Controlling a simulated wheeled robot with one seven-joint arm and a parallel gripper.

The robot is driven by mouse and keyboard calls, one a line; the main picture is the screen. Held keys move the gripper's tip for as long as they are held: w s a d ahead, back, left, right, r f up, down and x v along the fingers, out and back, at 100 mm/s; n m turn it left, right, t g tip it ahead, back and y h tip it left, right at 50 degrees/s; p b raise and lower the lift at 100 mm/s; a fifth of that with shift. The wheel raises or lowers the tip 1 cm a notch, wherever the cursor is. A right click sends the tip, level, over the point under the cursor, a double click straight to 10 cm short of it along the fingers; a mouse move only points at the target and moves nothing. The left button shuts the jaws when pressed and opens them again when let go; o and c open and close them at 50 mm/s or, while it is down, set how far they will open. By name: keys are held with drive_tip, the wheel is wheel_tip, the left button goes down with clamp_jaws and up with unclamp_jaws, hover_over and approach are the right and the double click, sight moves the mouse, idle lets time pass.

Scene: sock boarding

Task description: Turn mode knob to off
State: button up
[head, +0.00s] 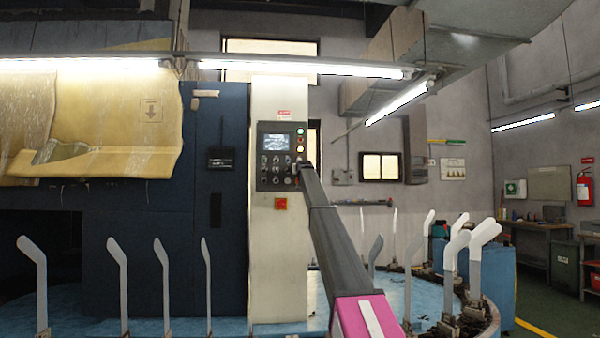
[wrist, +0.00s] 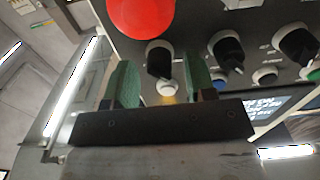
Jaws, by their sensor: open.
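The control panel (head: 281,155) is a dark box with a lit screen (head: 275,142), lamps and rows of knobs on a pale column. In the wrist view the panel appears upside down. Three black knobs show there: one between my fingers (wrist: 159,60), one just right (wrist: 226,52) and one farther right (wrist: 295,46). I cannot tell which is the mode knob; labels are unreadable. My gripper (wrist: 160,72) is open, its two green fingers on either side of the nearest knob and a small white button (wrist: 167,88). Contact is not clear. My arm covers the panel's lower right corner in the head view.
A large red button (wrist: 140,14) is close beyond the fingertips in the wrist view. A red-orange switch (head: 281,203) is below the panel. Upright white sock boards (head: 117,270) ring the blue round table, several on each side. A dark blue cabinet (head: 215,240) stands left.

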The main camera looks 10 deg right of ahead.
drive_tip(key=c, duration=0.9)
drive_tip(key=shift+c, duration=0.2)
drive_tip(key=shift+m, duration=0.4)
drive_tip(key=m, duration=0.3)
drive_tip(key=shift+m, duration=0.3)
drive_tip(key=shift+d+m, duration=0.1)
drive_tip(key=shift+m, duration=2.1)
drive_tip(key=o, duration=0.9)
